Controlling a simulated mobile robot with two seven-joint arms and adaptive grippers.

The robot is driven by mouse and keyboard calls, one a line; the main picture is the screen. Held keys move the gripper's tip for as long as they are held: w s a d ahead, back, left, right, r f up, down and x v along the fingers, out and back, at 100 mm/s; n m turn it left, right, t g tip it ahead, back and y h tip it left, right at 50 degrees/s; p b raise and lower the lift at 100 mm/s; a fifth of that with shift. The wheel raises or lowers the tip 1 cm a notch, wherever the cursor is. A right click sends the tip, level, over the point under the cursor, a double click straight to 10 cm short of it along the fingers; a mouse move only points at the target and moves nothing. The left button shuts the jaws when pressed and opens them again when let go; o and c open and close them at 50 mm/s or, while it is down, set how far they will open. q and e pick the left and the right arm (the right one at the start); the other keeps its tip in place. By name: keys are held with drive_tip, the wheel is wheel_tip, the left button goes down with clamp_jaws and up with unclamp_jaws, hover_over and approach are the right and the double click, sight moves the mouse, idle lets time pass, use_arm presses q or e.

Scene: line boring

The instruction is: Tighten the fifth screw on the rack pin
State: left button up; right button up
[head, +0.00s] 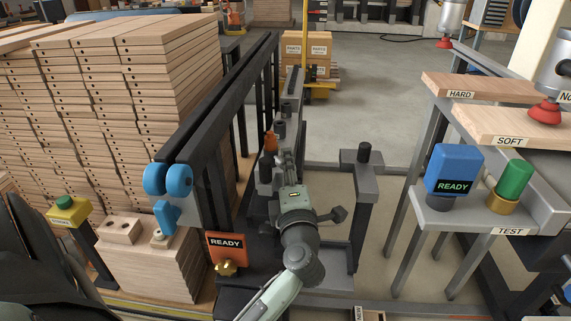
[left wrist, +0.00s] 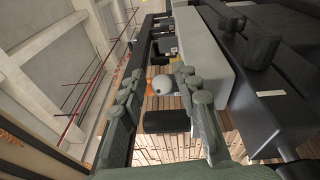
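My left gripper (head: 287,160) reaches away from me along the dark machine frame (head: 258,90) in the middle of the head view. In the left wrist view its two padded fingers (left wrist: 160,100) stand apart. A grey rounded knob (left wrist: 162,84) shows between or beyond them, and I see no finger closed on it. An orange part (head: 270,141) stands just beyond the gripper, by dark cylindrical posts (head: 280,129). I cannot make out the rack pin or single screws for certain. My right gripper is not recognisable in either view.
Tall stacks of drilled boards (head: 120,80) stand left. Blue rollers (head: 168,179) and an orange READY sign (head: 227,246) are near the frame. On the right, a TEST table (head: 465,213) carries a blue READY device (head: 453,168) and a green cylinder (head: 514,179).

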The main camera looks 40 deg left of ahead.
use_arm(q)
drive_tip(key=shift+o, duration=0.4)
drive_tip(key=shift+s+d, duration=0.2)
drive_tip(key=shift+d, duration=0.55)
drive_tip(key=shift+s+d, duration=0.2)
drive_tip(key=shift+d, duration=0.5)
drive_tip(key=s+d, duration=0.2)
drive_tip(key=d, duration=0.5)
drive_tip(key=shift+f, duration=0.15)
drive_tip(key=w+a, duration=0.2)
drive_tip(key=a, duration=0.7)
drive_tip(key=shift+w+a, duration=0.4)
